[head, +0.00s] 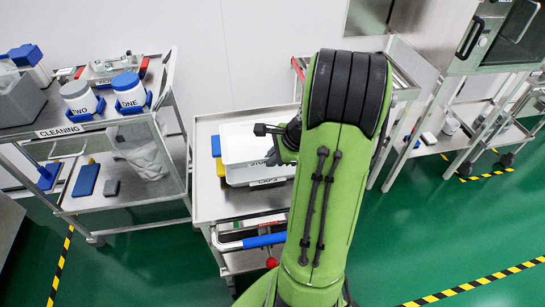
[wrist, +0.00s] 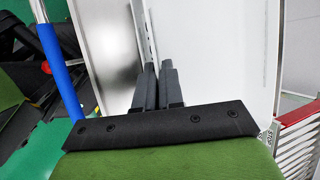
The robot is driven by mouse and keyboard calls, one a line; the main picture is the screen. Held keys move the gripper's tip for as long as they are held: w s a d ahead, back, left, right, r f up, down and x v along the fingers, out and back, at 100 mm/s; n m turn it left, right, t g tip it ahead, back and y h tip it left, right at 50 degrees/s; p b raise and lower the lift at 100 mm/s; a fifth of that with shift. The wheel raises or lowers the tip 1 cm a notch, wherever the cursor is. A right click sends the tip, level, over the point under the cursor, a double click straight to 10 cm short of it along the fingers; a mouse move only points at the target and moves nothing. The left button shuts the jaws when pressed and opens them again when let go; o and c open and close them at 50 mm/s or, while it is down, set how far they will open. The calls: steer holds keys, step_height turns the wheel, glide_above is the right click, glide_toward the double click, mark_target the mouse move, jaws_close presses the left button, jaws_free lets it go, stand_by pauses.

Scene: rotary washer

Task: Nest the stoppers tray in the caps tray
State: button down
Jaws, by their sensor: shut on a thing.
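The white stoppers tray (head: 243,148), its label partly hidden, is in or just above the white caps tray (head: 243,178) on the steel cart in the head view. I cannot tell whether it is fully seated. My gripper (wrist: 158,76) is shut on a thin upright wall of a white tray, which fills the upper right of the wrist view (wrist: 215,50). This appears to be the stoppers tray.
The steel cart (head: 206,185) has a blue handle (head: 264,241) at its front. A blue and yellow item (head: 217,150) stands left of the trays. A cleaning cart (head: 70,130) with two white jars is to the left. Another shelf cart stands behind my arm.

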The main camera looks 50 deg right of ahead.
step_height(320, 180, down, 5)
steer(key=b, duration=0.3)
steer(key=shift+r, duration=0.1)
steer(key=shift+s+a+f+b, duration=0.15)
steer(key=shift+s+f+b, duration=0.15)
steer(key=shift+f, duration=0.25)
steer(key=shift+w+f, duration=0.1)
steer(key=shift+f, duration=0.15)
steer(key=c, duration=1.2)
jaws_free()
steer(key=p+v, duration=0.2)
steer(key=v, duration=0.3)
steer(key=p+v, duration=0.2)
steer(key=v, duration=0.3)
steer(key=p+v, duration=0.2)
steer(key=v, duration=0.4)
steer(key=shift+w+r, duration=0.3)
steer(key=shift+w, duration=0.05)
